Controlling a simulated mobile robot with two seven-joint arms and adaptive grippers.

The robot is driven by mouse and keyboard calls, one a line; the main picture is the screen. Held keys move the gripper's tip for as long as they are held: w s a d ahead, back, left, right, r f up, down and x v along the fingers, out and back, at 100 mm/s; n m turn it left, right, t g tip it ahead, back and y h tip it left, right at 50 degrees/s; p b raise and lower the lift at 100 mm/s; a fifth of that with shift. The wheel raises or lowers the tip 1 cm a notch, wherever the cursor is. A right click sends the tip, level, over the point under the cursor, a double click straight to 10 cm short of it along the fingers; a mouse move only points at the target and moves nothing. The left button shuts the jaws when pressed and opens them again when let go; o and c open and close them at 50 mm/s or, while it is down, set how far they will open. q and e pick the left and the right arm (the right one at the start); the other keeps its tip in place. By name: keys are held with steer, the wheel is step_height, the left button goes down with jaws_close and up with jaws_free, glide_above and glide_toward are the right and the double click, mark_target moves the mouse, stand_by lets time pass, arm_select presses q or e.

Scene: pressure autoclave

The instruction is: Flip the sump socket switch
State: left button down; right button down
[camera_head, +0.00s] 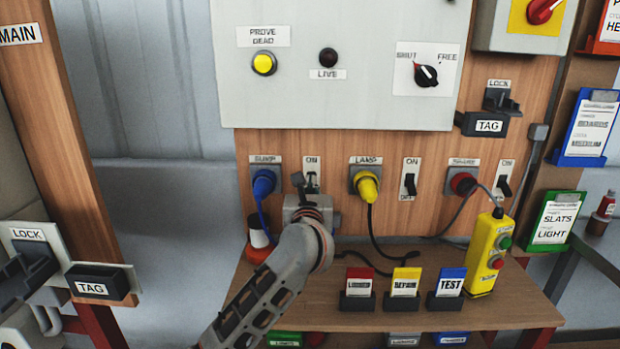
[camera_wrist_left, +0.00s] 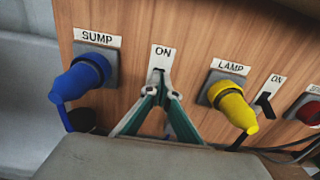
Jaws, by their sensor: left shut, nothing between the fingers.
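The sump socket (camera_head: 264,172) has a blue plug (camera_head: 264,186) in it and a SUMP label above. Its switch (camera_head: 311,180) sits just to the right on a white plate marked ON, partly hidden by my gripper. My left gripper (camera_head: 299,182) is at this switch, its fingers shut and empty. In the left wrist view the closed fingertips (camera_wrist_left: 162,92) are right at the lower part of the switch plate (camera_wrist_left: 160,60), covering most of the lever. I cannot tell whether they touch the lever. My right gripper is not in view.
The lamp socket with a yellow plug (camera_head: 367,186) and its switch (camera_head: 409,184) are to the right. Below, a wooden shelf (camera_head: 400,318) holds red, yellow and blue card holders and a yellow pendant (camera_head: 490,252). A grey panel (camera_head: 340,100) is above.

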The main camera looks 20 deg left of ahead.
arm_select(q)
steer(key=shift+s, duration=0.1)
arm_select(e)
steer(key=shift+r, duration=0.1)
